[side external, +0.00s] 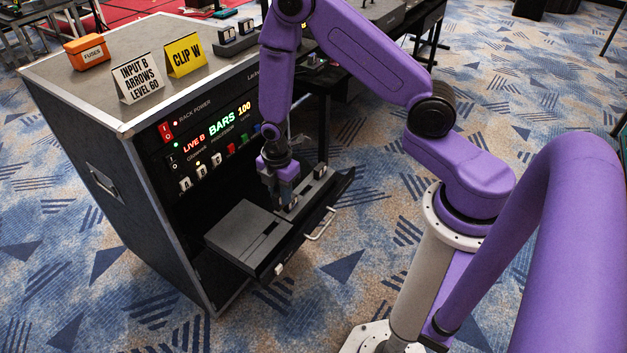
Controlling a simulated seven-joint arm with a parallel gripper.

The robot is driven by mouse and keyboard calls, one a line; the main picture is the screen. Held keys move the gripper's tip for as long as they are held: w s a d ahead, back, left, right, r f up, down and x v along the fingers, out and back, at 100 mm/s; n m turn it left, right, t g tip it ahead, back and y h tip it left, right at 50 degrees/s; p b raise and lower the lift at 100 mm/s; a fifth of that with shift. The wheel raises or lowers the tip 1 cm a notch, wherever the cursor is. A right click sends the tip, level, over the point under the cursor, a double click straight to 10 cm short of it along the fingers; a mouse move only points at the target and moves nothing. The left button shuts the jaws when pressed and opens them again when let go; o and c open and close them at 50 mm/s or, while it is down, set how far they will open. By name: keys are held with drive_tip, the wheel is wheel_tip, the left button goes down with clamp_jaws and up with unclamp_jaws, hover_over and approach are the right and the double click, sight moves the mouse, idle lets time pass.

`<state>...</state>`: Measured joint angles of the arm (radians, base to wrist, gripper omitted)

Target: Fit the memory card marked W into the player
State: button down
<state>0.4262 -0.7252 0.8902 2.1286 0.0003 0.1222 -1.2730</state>
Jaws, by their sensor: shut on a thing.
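My gripper (284,203) points down over the pulled-out drawer of the rack. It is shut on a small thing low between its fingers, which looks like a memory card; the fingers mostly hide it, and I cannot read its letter. It is at a low dark holder (313,191) on the drawer's right side, with a small white-marked piece at the holder's far end. I cannot tell whether the held card is clear of the holder. The flat dark-grey box that appears to be the player (240,235) lies to the left, with a dark strip on its top.
The drawer has a front handle (320,225). The rack (85,170) carries a lit panel of switches (215,155) behind my gripper. On its top stand a yellow "CLIP W" sign (185,55), a white sign (137,78), an orange fuse box (87,52) and another dark holder (236,42).

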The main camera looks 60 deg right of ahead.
drive_tip(key=shift+w+a+f, duration=0.35)
drive_tip(key=shift+a+f, duration=0.15)
drive_tip(key=shift+f, duration=0.6)
drive_tip(key=shift+w+a+f, duration=0.35)
drive_tip(key=shift+a+f, duration=0.2)
drive_tip(key=shift+f, duration=0.55)
drive_tip(key=shift+w+a+f, duration=0.35)
drive_tip(key=shift+a+f, duration=0.15)
drive_tip(key=shift+f, duration=0.6)
drive_tip(key=shift+f, duration=1.45)
drive_tip(key=shift+c, duration=1.2)
unclamp_jaws()
wheel_tip(320, 180, up, 7)
